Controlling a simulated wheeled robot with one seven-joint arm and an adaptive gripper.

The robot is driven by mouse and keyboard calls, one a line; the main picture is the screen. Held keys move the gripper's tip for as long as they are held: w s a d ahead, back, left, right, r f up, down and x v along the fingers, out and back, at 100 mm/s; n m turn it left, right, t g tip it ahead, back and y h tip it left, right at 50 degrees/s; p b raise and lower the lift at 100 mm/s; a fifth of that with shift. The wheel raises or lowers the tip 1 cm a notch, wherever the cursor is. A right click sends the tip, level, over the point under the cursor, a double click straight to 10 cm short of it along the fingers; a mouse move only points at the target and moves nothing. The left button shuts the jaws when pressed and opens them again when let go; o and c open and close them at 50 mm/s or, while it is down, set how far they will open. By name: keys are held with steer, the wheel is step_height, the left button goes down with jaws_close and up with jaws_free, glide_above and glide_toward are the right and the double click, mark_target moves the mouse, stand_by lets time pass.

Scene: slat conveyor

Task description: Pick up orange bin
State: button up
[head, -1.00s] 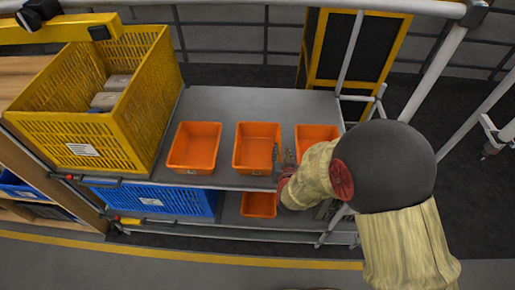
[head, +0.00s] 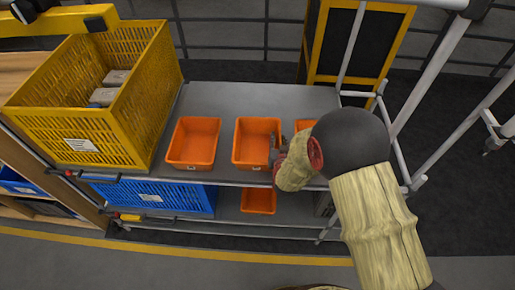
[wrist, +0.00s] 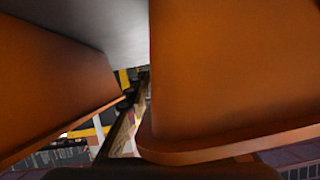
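Three orange bins stand in a row on the grey upper shelf: the left bin (head: 194,143), the middle bin (head: 255,143) and the right bin (head: 306,125), mostly hidden behind my arm. Another orange bin (head: 258,200) is on the lower level. My gripper (head: 275,150) is at the right side of the middle bin, its fingers small and partly hidden by my wrist. In the wrist view, one orange bin wall (wrist: 235,70) fills the right and another (wrist: 45,80) the left, with a narrow gap between. Whether the fingers touch a bin is unclear.
A yellow crate (head: 100,150) with grey items stands left on the shelf (head: 225,98). A blue crate (head: 150,199) is below. Grey frame posts (head: 430,75) rise at the right. The shelf behind the bins is clear.

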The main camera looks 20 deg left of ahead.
jaws_close()
stand_by(0.7)
